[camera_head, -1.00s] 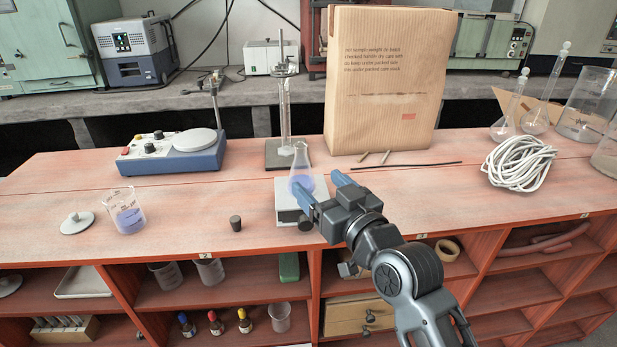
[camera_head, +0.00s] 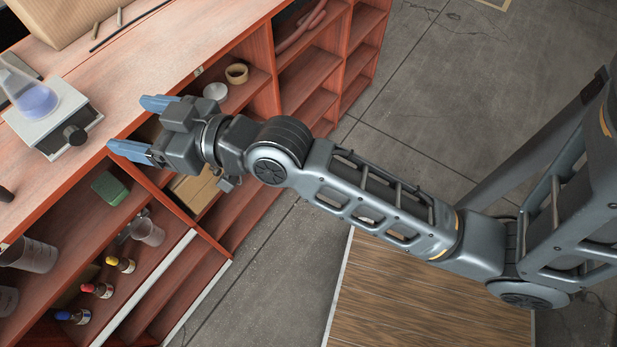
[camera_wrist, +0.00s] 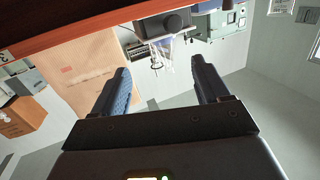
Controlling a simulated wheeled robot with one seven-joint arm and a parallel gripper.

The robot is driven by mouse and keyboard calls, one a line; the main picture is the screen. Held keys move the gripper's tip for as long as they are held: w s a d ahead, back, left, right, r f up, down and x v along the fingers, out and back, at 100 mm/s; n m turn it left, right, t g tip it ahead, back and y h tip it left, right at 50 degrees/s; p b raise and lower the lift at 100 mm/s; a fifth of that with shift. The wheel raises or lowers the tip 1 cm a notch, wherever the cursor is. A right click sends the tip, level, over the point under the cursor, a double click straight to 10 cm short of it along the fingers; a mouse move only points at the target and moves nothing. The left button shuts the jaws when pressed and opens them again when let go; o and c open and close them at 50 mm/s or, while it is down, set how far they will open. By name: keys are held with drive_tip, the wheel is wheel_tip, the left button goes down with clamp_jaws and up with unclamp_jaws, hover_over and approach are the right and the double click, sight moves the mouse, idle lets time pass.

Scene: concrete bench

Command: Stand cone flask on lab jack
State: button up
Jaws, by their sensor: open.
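The cone flask (camera_head: 35,98), clear with blue-violet liquid, stands on the light top plate of the lab jack (camera_head: 52,132). Its upper part is cut off by the left edge of the head view. The jack's dark knob (camera_head: 75,134) faces my gripper. My gripper (camera_head: 136,128) is open and empty, to the right of the jack and apart from the flask, at the bench's front edge. In the wrist view the open blue fingers (camera_wrist: 160,70) have nothing between them; the picture is turned over, with a dark knob (camera_wrist: 178,20) near the top.
The red bench top (camera_head: 165,45) carries a paper bag (camera_head: 75,22) and thin rods at the back. Shelves below hold a green block (camera_head: 110,188), a beaker (camera_head: 148,231), small capped bottles (camera_head: 97,290) and a tape roll (camera_head: 237,73). Grey floor (camera_head: 430,90) lies open at right.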

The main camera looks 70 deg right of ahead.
drive_tip(key=s+a+f+g, duration=0.1)
drive_tip(key=s+f+g, duration=0.1)
drive_tip(key=s, duration=2.9)
drive_tip(key=shift+g+h, duration=0.3)
